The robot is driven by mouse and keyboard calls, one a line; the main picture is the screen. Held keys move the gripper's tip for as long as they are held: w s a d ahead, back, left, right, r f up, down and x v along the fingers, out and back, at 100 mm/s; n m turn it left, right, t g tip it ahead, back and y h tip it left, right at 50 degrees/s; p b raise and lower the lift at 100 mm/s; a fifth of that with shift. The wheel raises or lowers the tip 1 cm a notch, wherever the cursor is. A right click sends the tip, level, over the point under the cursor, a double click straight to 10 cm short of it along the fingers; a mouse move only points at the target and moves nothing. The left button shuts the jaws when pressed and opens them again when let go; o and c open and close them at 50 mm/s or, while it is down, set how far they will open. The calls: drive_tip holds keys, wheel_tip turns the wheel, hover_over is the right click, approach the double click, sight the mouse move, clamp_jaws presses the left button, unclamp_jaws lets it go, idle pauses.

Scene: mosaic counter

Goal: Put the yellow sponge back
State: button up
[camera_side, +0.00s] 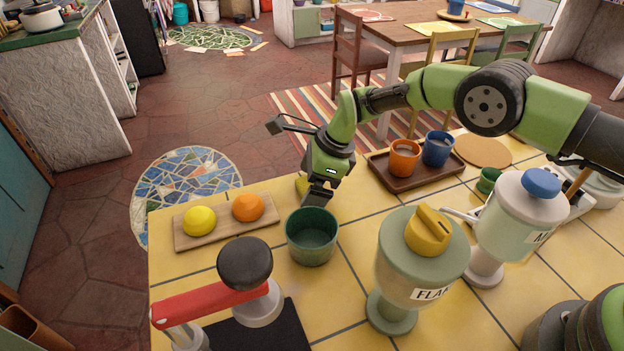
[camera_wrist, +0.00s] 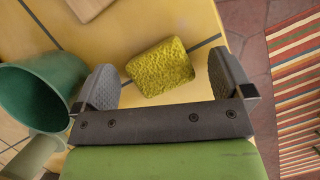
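The yellow sponge (camera_wrist: 160,68) is a rough, rounded block lying on the yellow tiled counter. In the wrist view it lies between and slightly ahead of my gripper's (camera_wrist: 163,76) two spread fingers, with a gap on each side. The sponge looks turned a little relative to the fingers. In the side view my gripper (camera_side: 319,194) is low over the counter, and only a small part of the sponge (camera_side: 301,184) shows behind it. My gripper is open and empty.
A dark green pot (camera_side: 311,237) stands close beside my gripper. A wooden board (camera_side: 228,228) with a yellow and an orange fruit is to the left. A brown tray (camera_side: 418,182) with orange and blue cups is to the right. Canisters stand in front.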

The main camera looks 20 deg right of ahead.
drive_tip(key=shift+r, duration=0.1)
drive_tip(key=v, duration=1.2)
drive_tip(key=s+d+r+n+t, duration=0.1)
drive_tip(key=s+d+r+n, duration=0.35)
drive_tip(key=r, duration=0.45)
drive_tip(key=s+d+r+n+t, duration=0.2)
drive_tip(key=s+d+r+n, duration=0.15)
drive_tip(key=s+r, duration=0.4)
drive_tip(key=s+d+r+n+t+h, duration=0.1)
drive_tip(key=s+d+n, duration=0.1)
drive_tip(key=s+n, duration=0.3)
drive_tip(key=s+d+r+n+t+h, duration=0.1)
drive_tip(key=s+d+n, duration=0.2)
drive_tip(key=s, duration=0.8)
drive_tip(key=shift+r+n+t, duration=0.3)
drive_tip(key=shift+r+n, duration=0.05)
drive_tip(key=shift+n, duration=0.65)
drive_tip(key=shift+d, duration=0.1)
